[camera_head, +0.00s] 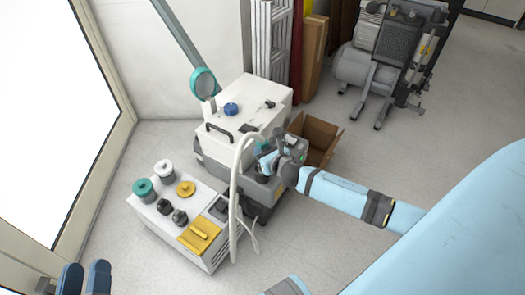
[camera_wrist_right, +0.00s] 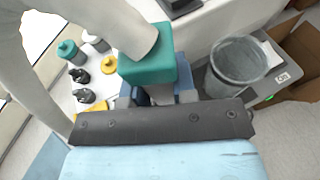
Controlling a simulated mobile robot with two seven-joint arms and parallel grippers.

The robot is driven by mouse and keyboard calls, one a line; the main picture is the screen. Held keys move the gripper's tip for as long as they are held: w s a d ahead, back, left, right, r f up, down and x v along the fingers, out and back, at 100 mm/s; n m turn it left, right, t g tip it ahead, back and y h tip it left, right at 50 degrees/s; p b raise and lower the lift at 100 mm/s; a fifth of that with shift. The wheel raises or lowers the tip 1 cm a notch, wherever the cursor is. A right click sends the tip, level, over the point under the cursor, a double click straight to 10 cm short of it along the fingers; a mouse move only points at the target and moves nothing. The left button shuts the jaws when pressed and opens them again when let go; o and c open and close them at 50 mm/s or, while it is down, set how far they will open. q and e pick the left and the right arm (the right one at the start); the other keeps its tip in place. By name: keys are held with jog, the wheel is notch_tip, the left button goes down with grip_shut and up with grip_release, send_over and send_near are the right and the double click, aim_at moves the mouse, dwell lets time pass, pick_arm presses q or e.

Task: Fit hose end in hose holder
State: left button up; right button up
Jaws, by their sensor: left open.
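The white hose (camera_head: 236,190) arches up from the machine and loops down in the head view. Its teal hose end (camera_wrist_right: 147,60) is between the blue fingers of my right gripper (camera_wrist_right: 157,92) in the right wrist view. The gripper is shut on it. A grey, open round cup (camera_wrist_right: 238,65), which looks like the hose holder, stands to the right of the hose end, apart from it in the picture. In the head view my right gripper (camera_head: 267,160) is over the machine's front, partly hidden by its wrist. My left gripper (camera_head: 84,279) is open and empty at the bottom left.
A white machine (camera_head: 245,105) with a blue knob stands behind. A lower white unit (camera_head: 165,225) carries teal, white, black and yellow caps. An open cardboard box (camera_head: 318,135) is right of the machine. A compressor (camera_head: 375,65) stands further back. Floor at right is clear.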

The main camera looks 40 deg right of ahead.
jog(key=o, duration=0.5)
pick_arm(q)
jog(key=shift+r, duration=0.1)
notch_tip(320, 180, up, 5)
jog(key=p, duration=0.2)
jog(key=shift+g+y, duration=0.5)
jog(key=f, duration=0.1)
jog(key=f+p, duration=0.1)
jog(key=f, duration=0.2)
jog(key=shift+a+f+p, duration=0.2)
jog(key=shift+a+p, duration=0.15)
jog(key=shift+p, duration=0.05)
pick_arm(e)
jog(key=v, duration=1.4)
jog(key=shift+w, duration=0.1)
